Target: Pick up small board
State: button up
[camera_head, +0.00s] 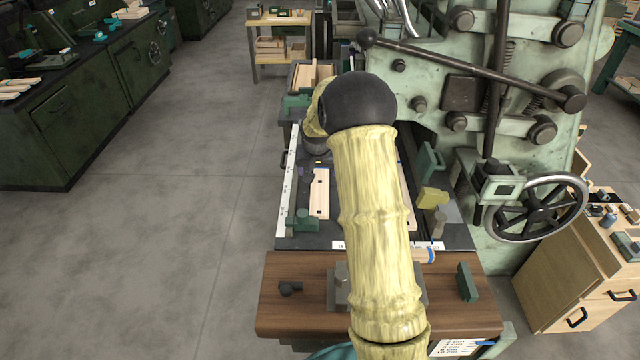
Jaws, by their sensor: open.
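A short pale wooden board (319,197) with a notched side and small dark marks lies flat on the dark work surface, left of my arm. It may be the small board. Another pale board (408,205) shows as a thin strip right of my arm, mostly hidden by it. My yellow arm rises through the middle of the view, bends at a black joint and reaches down behind it. My gripper is hidden behind the arm, so its place relative to the boards cannot be seen.
A white ruler strip (288,185) and a green block (303,222) edge the dark work surface (300,241). A brown wooden ledge (300,320) lies in front. A large green machine with a handwheel (537,208) stands close on the right. Open floor lies left.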

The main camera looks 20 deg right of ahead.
send_over(319, 190)
jog(key=s+a, duration=0.1)
jog(key=s, duration=0.1)
jog(key=f, duration=0.6)
jog(key=shift+s+a+f+p, duration=0.1)
jog(key=shift+a+f+p, duration=0.1)
jog(key=shift+p, duration=0.15)
jog(key=shift+d+f, duration=0.2)
jog(key=shift+d, duration=0.1)
jog(key=shift+s, duration=0.1)
jog(key=shift+p+x, duration=0.5)
jog(key=shift+x, duration=2.1)
jog(key=shift+s, duration=0.1)
jog(key=c, duration=1.1)
jog(key=shift+r, duration=0.1)
jog(key=shift+c, duration=0.2)
